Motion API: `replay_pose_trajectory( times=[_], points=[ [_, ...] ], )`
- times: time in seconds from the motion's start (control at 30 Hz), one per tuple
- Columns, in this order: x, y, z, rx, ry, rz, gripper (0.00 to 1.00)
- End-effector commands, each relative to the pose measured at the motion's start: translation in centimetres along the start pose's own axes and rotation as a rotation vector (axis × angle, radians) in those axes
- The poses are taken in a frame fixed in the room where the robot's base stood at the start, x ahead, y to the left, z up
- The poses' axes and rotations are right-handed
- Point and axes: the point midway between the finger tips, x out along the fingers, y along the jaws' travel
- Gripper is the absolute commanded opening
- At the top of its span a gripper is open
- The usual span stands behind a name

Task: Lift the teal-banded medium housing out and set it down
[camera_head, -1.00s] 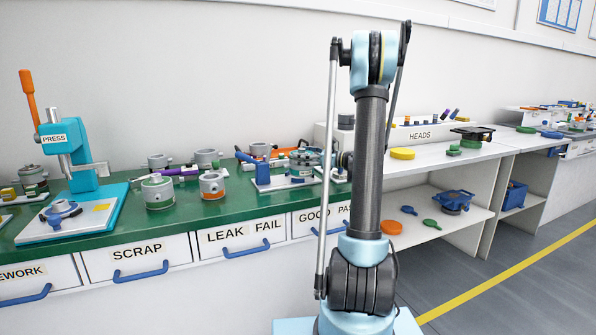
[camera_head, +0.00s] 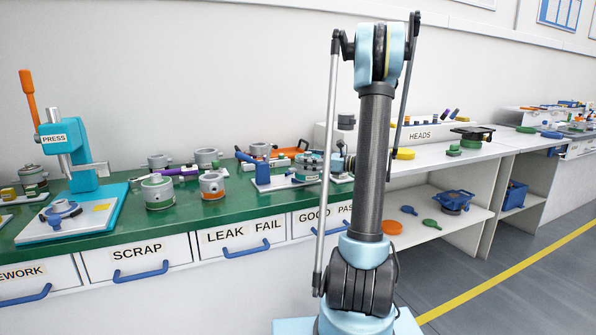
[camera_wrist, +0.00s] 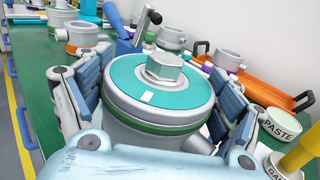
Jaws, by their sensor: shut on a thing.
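The teal-banded housing (camera_wrist: 160,118) fills the middle of the wrist view. It is a grey round body with a teal top disc, a hex nut in the centre and a darker green band lower down. My gripper (camera_wrist: 158,85) is shut on it, with a blue-grey jaw on each side. In the head view the housing (camera_head: 309,164) is at the blue-and-white clamp fixture (camera_head: 268,183), just left of my arm. My gripper is mostly hidden behind my arm there. The housing's underside is hidden, so I cannot tell whether it is clear of the fixture.
The fixture's blue clamp (camera_wrist: 126,46) stands close beyond the housing. An orange tray (camera_wrist: 275,97) and a PASTE pot (camera_wrist: 281,124) are close on the right. Orange-banded (camera_head: 211,187) and green-banded (camera_head: 158,192) housings stand left on the green bench, with some bare bench in front.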

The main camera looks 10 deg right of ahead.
Motion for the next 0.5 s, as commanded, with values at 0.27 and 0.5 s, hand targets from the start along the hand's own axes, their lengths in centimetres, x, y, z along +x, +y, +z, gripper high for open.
replay_pose_trajectory(
  times=[0.27, 0.5],
  points=[
    [-1.2, 1.2, 0.0, 0.000, -0.001, -0.001, 0.38],
    [-2.2, 2.2, 0.0, 0.000, -0.001, -0.002, 0.38]
  ],
)
